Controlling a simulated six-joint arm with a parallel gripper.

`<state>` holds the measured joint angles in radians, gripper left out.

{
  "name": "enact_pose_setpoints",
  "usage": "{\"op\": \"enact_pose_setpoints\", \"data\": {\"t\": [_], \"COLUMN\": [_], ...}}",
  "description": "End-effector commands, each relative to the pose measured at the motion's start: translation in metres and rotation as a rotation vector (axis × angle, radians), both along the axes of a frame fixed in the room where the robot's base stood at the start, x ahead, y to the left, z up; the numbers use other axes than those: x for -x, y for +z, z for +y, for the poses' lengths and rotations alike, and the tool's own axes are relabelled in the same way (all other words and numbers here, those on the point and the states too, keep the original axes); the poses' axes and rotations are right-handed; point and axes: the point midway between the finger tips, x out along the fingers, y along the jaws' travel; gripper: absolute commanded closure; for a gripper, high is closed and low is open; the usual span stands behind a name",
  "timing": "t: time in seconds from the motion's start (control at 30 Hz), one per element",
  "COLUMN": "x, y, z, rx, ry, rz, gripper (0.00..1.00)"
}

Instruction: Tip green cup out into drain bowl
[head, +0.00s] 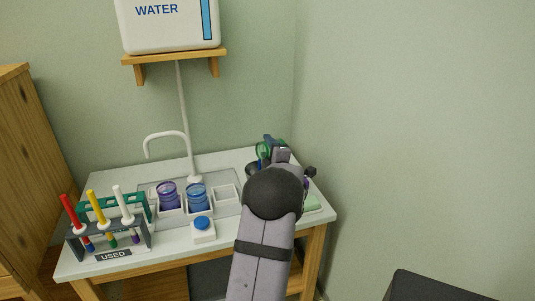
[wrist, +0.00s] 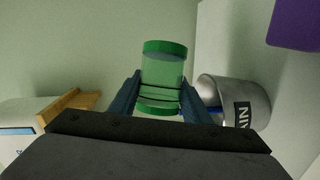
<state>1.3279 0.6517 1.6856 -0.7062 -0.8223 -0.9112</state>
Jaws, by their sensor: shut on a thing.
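The green cup (wrist: 163,70) is see-through with darker green bands at both ends. In the wrist view it sits between the two blue fingers of my gripper (wrist: 160,100), which is shut on it. In the head view the cup (head: 262,150) shows partly behind my gripper (head: 272,150), above the back right of the table. I cannot tell its tilt or whether anything is in it. The grey metal drain bowl (wrist: 243,92), with a partly visible black label, is right beside the cup in the wrist view. In the head view my arm hides most of that area.
The table (head: 170,255) holds a tray with a purple jar (head: 167,195) and a blue jar (head: 196,197), a blue-topped white box (head: 203,230) and a brush rack (head: 110,235). A tap (head: 167,135) stands behind. The water tank (head: 170,25) is on a wall shelf (head: 175,57).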

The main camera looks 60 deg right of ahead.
Motion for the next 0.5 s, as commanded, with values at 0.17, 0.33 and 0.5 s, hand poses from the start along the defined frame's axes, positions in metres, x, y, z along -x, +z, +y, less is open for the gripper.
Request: {"op": "enact_pose_setpoints", "data": {"t": [0.17,0.33,0.5], "x": [-0.0006,-0.0009,-0.0014], "y": [-0.0035,-0.0045,-0.0031], "z": [0.0007,0.0015,0.0024], "rx": [0.033,0.062,0.095], "ry": [0.001,0.001,0.001], "rz": [0.014,0.028,0.044], "gripper": [0.82,0.82,0.82]}}
